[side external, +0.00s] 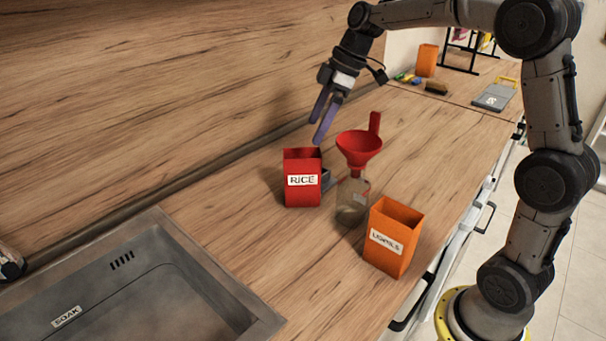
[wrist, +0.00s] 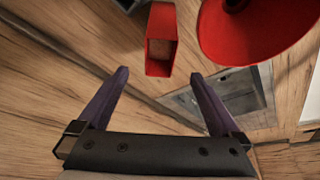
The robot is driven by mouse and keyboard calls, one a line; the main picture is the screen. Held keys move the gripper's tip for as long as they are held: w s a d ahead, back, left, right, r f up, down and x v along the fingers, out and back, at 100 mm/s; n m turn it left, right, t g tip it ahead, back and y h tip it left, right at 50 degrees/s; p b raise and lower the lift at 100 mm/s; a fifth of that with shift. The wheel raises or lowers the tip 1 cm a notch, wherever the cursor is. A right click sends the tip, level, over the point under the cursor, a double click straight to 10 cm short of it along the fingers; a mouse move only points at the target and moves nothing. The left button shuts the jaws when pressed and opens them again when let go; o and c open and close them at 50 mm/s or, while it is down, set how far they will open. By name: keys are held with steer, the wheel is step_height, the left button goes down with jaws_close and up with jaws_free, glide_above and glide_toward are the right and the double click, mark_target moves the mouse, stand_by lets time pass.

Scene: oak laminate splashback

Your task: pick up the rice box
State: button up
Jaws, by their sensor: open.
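The rice box (side external: 302,180) is a red, open-topped box with a white label reading RICE. It stands upright on the wooden counter, left of the bottle with the red funnel. In the wrist view the red box (wrist: 161,40) shows from above at the top centre, with pale brown contents inside. My gripper (side external: 321,120) is open and empty, above and behind the box, apart from it. In the wrist view its two purple fingers (wrist: 158,80) are spread wide, with the box beyond their tips.
A red funnel (side external: 360,147) sits in a clear bottle (side external: 351,203) close right of the box. An orange labelled box (side external: 393,238) stands near the counter's front edge. A dark grey object (side external: 326,177) lies behind the rice box. A metal sink (side external: 130,290) is at lower left.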

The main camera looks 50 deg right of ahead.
step_height(320, 180, up, 10)
steer(key=s+d+m+t+y, duration=0.2)
steer(key=d+m+y, duration=0.45)
steer(key=m, duration=0.95)
steer(key=s+d+m+t+y, duration=0.15)
steer(key=d+m+y, duration=0.5)
steer(key=m, duration=0.85)
glide_toward(312, 158)
steer(key=w+a+f, duration=0.2)
steer(key=w, duration=0.2)
steer(key=shift+m, duration=0.3)
steer(key=shift+s+x, duration=0.1)
steer(key=shift+x, duration=1.2)
steer(key=shift+s+x, duration=0.15)
steer(key=shift+x, duration=1.15)
steer(key=shift+a, duration=0.1)
